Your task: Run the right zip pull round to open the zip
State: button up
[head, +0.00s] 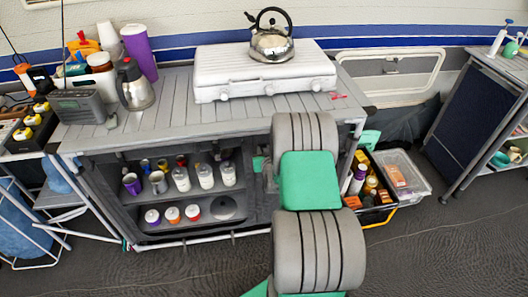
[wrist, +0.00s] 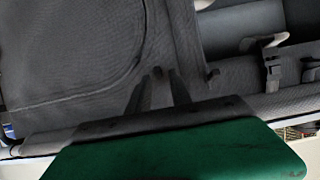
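In the wrist view a grey fabric panel (wrist: 60,50) fills the left and middle, with a curved dark seam that looks like the zip (wrist: 118,68) along its edge. My gripper (wrist: 159,74) points at this fabric, its two dark fingers apart with a narrow gap. A small dark tab (wrist: 157,72), perhaps the zip pull, shows between the fingertips; I cannot tell whether they touch it. Another small dark tab (wrist: 213,77) sits to the right. In the head view my arm hides the fingers and the zip at the right end of the kitchen stand (head: 190,115).
The stand bears a white stove (head: 262,75) with a kettle (head: 271,44). Its shelves hold cups and jars. A crate of bottles (head: 383,215) and a clear box (head: 418,185) lie right of my arm. The floor in front is clear. A strap buckle (wrist: 273,68) hangs at the right.

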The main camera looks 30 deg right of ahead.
jog(key=shift+o, duration=0.4)
jog(key=shift+s, duration=0.15)
jog(key=v, duration=0.7)
jog(key=shift+s+r, duration=0.15)
jog(key=shift+s, duration=0.05)
jog(key=shift+a, duration=0.15)
